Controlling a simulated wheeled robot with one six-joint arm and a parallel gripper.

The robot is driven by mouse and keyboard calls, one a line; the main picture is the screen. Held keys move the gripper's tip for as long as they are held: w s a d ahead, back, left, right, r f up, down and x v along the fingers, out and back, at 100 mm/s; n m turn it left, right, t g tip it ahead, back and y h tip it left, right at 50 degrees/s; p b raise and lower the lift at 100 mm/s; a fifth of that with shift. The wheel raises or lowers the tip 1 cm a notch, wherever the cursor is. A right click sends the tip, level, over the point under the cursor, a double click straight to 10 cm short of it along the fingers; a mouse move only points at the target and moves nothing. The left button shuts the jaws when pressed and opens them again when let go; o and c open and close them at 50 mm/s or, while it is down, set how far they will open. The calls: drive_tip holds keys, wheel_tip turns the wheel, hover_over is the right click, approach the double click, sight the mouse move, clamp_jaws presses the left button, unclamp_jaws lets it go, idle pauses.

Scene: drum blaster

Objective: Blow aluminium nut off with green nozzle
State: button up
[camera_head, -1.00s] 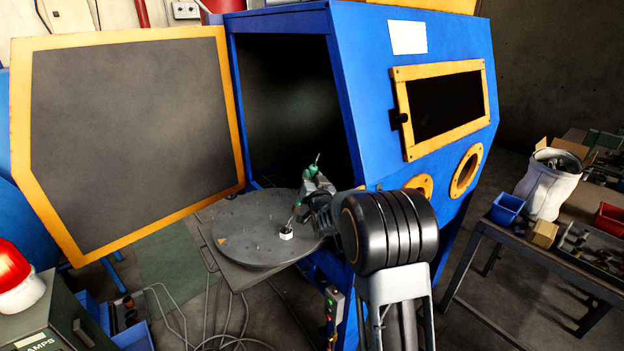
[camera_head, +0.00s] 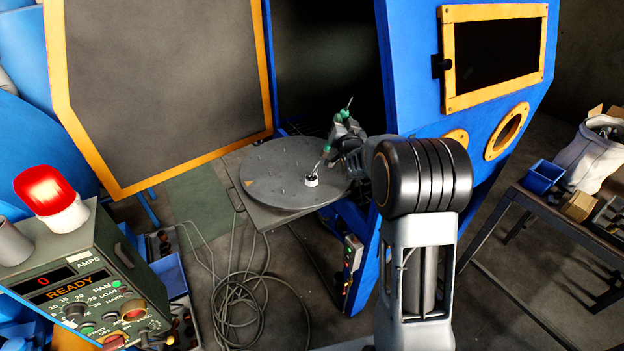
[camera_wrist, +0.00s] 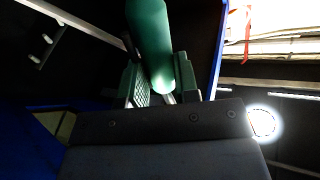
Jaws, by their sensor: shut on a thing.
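My gripper (camera_head: 336,138) is over the right part of the round turntable (camera_head: 265,190) at the cabinet's open doorway. It is shut on the green nozzle (camera_head: 327,150), whose thin tip slants down to the left. In the wrist view the nozzle (camera_wrist: 153,45) is a green cylinder between my fingers. A small whitish block (camera_head: 312,182) sits on the turntable right under the tip; I cannot tell whether they touch. Several tiny bits lie scattered on the disc. They are too small for me to tell which is the aluminium nut.
The blue cabinet (camera_head: 400,80) stands behind, its yellow-framed door (camera_head: 160,90) swung open at left. A control box (camera_head: 90,270) with a red lamp (camera_head: 50,190) reads READY and 0. Cables (camera_head: 240,300) coil on the floor. A bench (camera_head: 560,225) with bins is at right.

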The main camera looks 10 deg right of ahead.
drive_tip(key=shift+r, duration=0.1)
drive_tip(key=shift+r+p, duration=0.35)
drive_tip(key=shift+r, duration=2.6)
